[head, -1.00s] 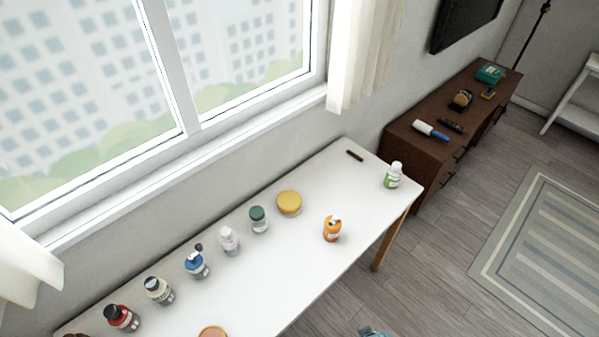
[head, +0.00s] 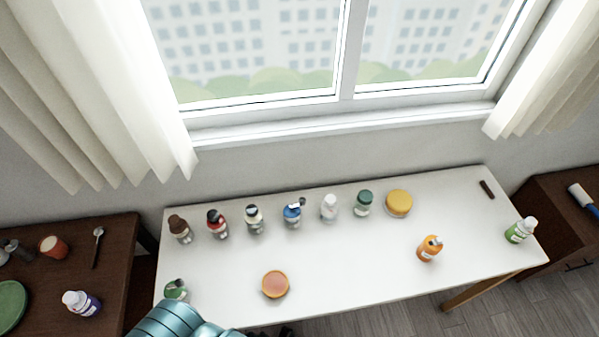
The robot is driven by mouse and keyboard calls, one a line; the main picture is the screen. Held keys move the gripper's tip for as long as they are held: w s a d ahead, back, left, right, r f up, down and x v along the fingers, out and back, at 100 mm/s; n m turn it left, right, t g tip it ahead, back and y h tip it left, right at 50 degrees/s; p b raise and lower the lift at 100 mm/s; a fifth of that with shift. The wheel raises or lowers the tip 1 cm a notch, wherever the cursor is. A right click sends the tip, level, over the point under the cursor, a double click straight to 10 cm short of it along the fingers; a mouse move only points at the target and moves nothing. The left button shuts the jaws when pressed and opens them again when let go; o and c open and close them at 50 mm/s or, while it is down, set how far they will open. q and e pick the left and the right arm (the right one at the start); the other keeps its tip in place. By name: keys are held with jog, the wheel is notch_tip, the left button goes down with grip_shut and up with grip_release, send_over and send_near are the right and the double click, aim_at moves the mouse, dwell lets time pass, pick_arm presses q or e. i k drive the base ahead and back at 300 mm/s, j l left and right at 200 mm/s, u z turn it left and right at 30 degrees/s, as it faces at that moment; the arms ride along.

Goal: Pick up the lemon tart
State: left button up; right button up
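Two round, low things on the white table could be the lemon tart. One is a plain yellow disc (head: 399,203) near the back edge, right of the bottles. The other is a round tart-like thing (head: 275,284) with a pinkish top and an orange-brown rim, near the front edge. A teal part of my arm shows at the bottom edge, left of the middle. A small dark piece (head: 285,332) beside it, just below the pinkish round, may be part of my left gripper; its fingers cannot be made out. My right gripper is not in view.
Several small bottles (head: 292,213) stand along the back of the white table (head: 340,270). An orange bottle (head: 429,248) and a green-white bottle (head: 520,230) stand to the right. A dark bar (head: 487,189) lies at the back right. A brown cabinet (head: 110,255) stands at the left.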

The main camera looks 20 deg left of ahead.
aim_at(275, 283)
jog(key=k+l+u, duration=0.1)
jog(key=u, duration=0.3)
jog(key=k+u, duration=0.2)
jog(key=u, duration=0.2)
jog(key=k+u, duration=0.2)
jog(key=u, duration=0.15)
